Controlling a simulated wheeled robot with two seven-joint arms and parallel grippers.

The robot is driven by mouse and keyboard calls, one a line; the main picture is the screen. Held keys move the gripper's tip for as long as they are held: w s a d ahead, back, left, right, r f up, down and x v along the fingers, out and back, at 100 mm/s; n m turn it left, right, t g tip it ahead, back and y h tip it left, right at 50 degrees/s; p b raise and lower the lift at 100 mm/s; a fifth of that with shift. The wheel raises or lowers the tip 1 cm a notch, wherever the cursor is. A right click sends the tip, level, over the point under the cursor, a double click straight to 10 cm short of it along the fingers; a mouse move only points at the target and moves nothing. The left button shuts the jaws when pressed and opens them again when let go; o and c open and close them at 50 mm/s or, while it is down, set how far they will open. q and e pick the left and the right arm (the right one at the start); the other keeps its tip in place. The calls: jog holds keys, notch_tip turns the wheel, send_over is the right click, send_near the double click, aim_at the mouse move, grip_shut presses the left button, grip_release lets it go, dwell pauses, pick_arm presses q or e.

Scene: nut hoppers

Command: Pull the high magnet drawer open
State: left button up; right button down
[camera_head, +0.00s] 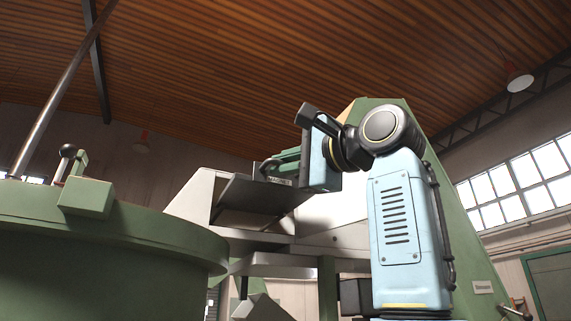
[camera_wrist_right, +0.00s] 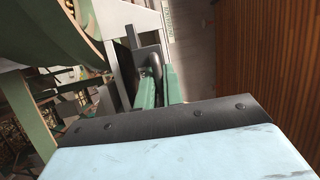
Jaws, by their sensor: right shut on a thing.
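The high magnet drawer appears as a dark grey flat panel (camera_head: 252,192) at the opening of the pale machine housing (camera_head: 192,192). How far it stands out is hard to tell. My right gripper (camera_head: 270,168) reaches it from the right, with green fingers at the panel's upper edge. The fingers are shut on the drawer's dark handle, which is mostly hidden by them. In the wrist view the green fingers (camera_wrist_right: 157,88) lie around the dark handle (camera_wrist_right: 149,56), beside a pale plate. My left gripper is not in view.
A large green round hopper (camera_head: 110,245) with a lever knob (camera_head: 68,150) fills the left. A green sloped machine body (camera_head: 420,135) rises behind my right arm. A pale ledge (camera_head: 275,265) runs below the opening. Open air lies above, under the wooden ceiling.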

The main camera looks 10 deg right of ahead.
jog(key=c, duration=1.8)
grip_release()
jog(key=b+v, duration=0.4)
jog(key=v, duration=0.9)
jog(key=shift+s+d, duration=0.1)
jog(key=shift+s, duration=0.1)
